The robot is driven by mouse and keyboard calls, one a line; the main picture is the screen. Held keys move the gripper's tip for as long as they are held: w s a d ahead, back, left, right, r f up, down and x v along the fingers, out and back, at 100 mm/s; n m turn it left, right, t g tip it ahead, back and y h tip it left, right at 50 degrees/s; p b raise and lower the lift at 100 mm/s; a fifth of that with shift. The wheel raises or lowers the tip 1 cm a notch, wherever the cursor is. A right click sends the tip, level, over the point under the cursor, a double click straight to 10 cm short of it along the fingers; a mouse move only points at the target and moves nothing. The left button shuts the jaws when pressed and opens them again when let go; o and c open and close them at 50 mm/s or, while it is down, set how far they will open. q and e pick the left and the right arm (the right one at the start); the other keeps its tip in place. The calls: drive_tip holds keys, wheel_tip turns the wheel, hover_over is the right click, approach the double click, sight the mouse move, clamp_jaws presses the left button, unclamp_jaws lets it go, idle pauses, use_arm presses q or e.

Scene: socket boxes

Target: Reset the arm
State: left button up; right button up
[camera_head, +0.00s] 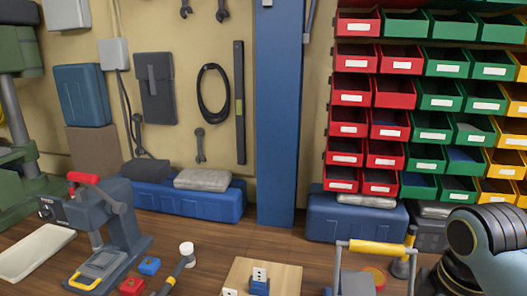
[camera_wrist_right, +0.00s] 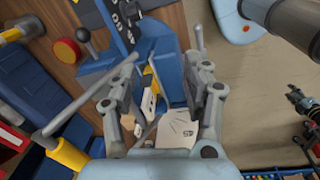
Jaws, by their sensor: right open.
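My right gripper (camera_wrist_right: 165,78) shows in the right wrist view, its two grey fingers well apart. A blue machine part (camera_wrist_right: 155,45) and a pale plate (camera_wrist_right: 178,130) show beyond and between the fingers; I cannot tell the distance. My dark arm link (camera_head: 487,248) comes in at the lower right of the head view, where no gripper shows. In the head view, a blue box with a white socket plate (camera_head: 259,280) stands on a wooden board (camera_head: 285,275).
A press with a red handle (camera_head: 115,215) and a white tray (camera_head: 35,250) stand at the left. A white-headed mallet (camera_head: 186,250) lies near the board. A frame with a yellow bar (camera_head: 376,248) stands right. Rows of bins (camera_head: 405,58) line the back wall.

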drive_tip(key=s+d+r+m+t, duration=0.15)
drive_tip(key=s+r+m, duration=0.25)
drive_tip(key=s+m, duration=0.85)
drive_tip(key=s+d+f+b, duration=0.15)
drive_tip(key=f+b, duration=0.45)
drive_tip(key=f, duration=1.4)
drive_tip(key=s+d+f+b, duration=0.1)
drive_tip(key=s+f+b, duration=0.4)
drive_tip(key=f, duration=1.4)
use_arm(q)
wheel_tip(320, 180, down, 23)
drive_tip(key=s+b, duration=0.1)
drive_tip(key=b, duration=1.1)
drive_tip(key=shift+s+d, duration=0.15)
drive_tip(key=shift+d, duration=0.1)
use_arm(e)
drive_tip(key=s+f+g, duration=0.1)
drive_tip(key=s+f, duration=0.7)
drive_tip(key=f, duration=0.5)
drive_tip(key=s+f, duration=0.8)
drive_tip(key=f, duration=0.5)
drive_tip(key=shift+d+f+n+g, duration=0.2)
drive_tip(key=shift+d+n+g, duration=0.05)
drive_tip(key=shift+n+g, duration=0.1)
